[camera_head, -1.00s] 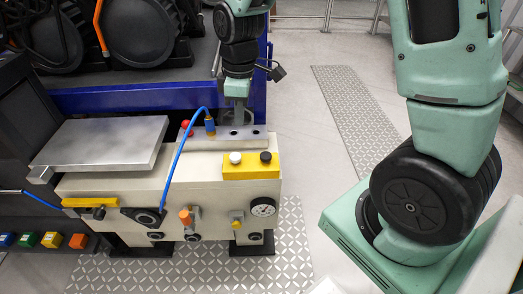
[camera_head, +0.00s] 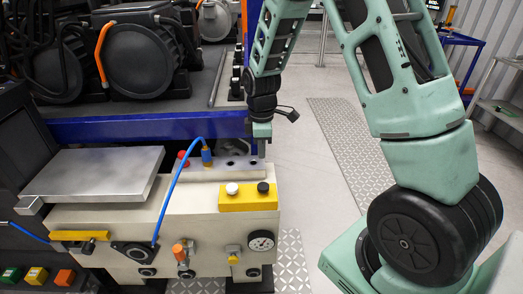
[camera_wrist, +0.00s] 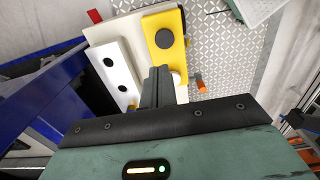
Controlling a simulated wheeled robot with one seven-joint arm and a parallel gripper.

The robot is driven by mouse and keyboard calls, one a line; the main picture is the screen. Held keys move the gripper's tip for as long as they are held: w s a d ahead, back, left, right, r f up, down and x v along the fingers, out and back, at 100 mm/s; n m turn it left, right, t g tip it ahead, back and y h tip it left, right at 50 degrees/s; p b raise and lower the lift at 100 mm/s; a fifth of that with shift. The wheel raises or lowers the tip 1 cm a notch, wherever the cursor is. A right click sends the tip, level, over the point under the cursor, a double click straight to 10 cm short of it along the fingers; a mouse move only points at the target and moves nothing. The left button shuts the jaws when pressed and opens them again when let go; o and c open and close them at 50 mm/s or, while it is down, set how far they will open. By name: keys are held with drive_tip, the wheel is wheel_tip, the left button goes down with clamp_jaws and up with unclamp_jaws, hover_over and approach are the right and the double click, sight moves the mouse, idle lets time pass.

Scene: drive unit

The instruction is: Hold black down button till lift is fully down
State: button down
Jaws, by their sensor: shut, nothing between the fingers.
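The black button (camera_head: 263,187) sits at the right end of the yellow control box (camera_head: 248,202), with a white button (camera_head: 232,188) to its left. My gripper (camera_head: 262,154) is shut and empty, pointing down, just above and behind the black button in the head view, with a visible gap. In the wrist view, the black button (camera_wrist: 165,38) shows beyond the shut fingertips (camera_wrist: 160,70) and apart from them. The fingers partly hide the yellow box there. The lift is probably the flat silver plate (camera_head: 95,172) on the left of the cream machine.
A metal block with holes (camera_head: 235,168) lies behind the box. A pressure gauge (camera_head: 261,241) is on the machine front.

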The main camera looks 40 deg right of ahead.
sight(262, 185)
wheel_tip(262, 185, down, 11)
drive_tip(key=shift+r, duration=0.1)
idle(0.4)
wheel_tip(262, 185, down, 2)
drive_tip(key=shift+s+f+b, duration=0.1)
drive_tip(key=shift+f+b, duration=0.1)
drive_tip(key=shift+b, duration=0.6)
drive_tip(key=shift+s+a, duration=0.1)
drive_tip(key=shift+s+a+f, duration=0.1)
drive_tip(key=shift+s+f, duration=0.05)
drive_tip(key=shift+f, duration=0.05)
idle(1.2)
drive_tip(key=shift+r+p, duration=0.4)
drive_tip(key=shift+r, duration=0.15)
wheel_tip(262, 185, up, 14)
drive_tip(key=w+p, duration=0.1)
drive_tip(key=p, duration=0.2)
drive_tip(key=shift+r, duration=0.25)
drive_tip(key=shift+d, duration=0.2)
